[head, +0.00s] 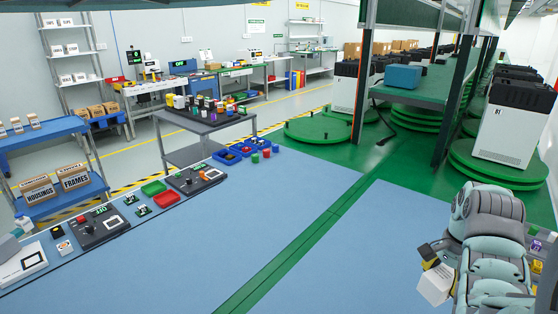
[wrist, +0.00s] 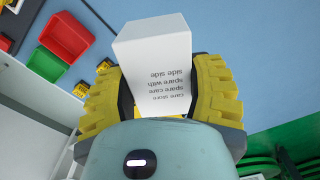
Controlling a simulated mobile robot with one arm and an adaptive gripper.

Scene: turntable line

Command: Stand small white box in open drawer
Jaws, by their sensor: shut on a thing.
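I cannot make out an open drawer in either view.
A grey unit with purple and yellow labels (head: 538,250) stands at the right edge, partly hidden by my arm. In the wrist view a red bin (wrist: 82,22) and a green bin (wrist: 62,52) lie at upper left, beside a pale panel (wrist: 25,85).

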